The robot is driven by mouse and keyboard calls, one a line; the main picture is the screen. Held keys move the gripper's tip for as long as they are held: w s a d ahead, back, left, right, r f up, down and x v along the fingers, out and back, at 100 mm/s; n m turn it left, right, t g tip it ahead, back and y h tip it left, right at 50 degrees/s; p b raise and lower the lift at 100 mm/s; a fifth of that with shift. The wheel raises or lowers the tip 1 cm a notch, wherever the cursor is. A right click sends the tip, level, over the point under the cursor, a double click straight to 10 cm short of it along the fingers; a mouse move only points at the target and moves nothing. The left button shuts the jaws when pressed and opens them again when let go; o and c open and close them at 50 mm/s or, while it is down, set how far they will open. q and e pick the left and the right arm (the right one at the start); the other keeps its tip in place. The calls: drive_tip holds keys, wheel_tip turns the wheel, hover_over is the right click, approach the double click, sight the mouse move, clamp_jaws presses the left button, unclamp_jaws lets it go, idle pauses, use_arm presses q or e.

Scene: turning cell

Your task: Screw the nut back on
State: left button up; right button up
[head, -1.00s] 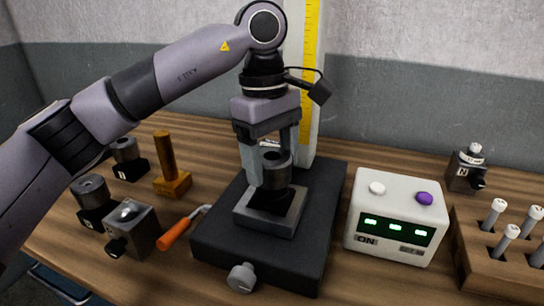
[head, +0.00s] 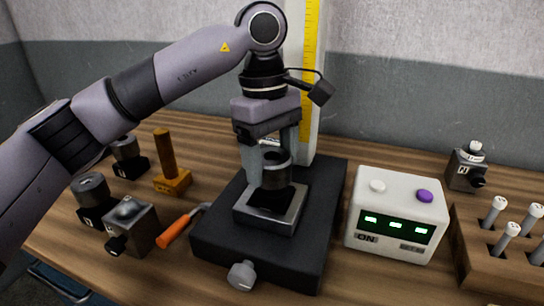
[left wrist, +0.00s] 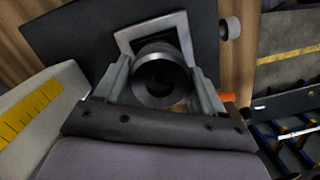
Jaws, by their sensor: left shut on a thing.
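The nut is a dark, round metal ring (head: 277,159) above the square grey block (head: 250,217) on the black base plate. My left gripper (head: 272,168) points straight down from above and is shut on the nut, with one finger on each side. In the left wrist view the nut (left wrist: 160,82) sits between the two fingertips, and its open bore faces the camera. The nut stands over a dark part on the block; I cannot tell how far the threads are engaged. My right gripper is in neither view.
A white control box (head: 397,218) with green lights stands right of the base plate. A wooden rack (head: 476,248) is at far right. Left are an orange-handled tool (head: 174,230), a wooden peg stand (head: 168,165) and several metal blocks. A yellow-scaled column (head: 309,75) rises behind.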

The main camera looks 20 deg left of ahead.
use_arm(q)
drive_tip(key=shift+f, duration=0.25)
drive_tip(key=o, duration=1.2)
drive_tip(key=r, duration=0.7)
drive_tip(key=shift+w+a, duration=0.2)
drive_tip(key=shift+a, duration=0.2)
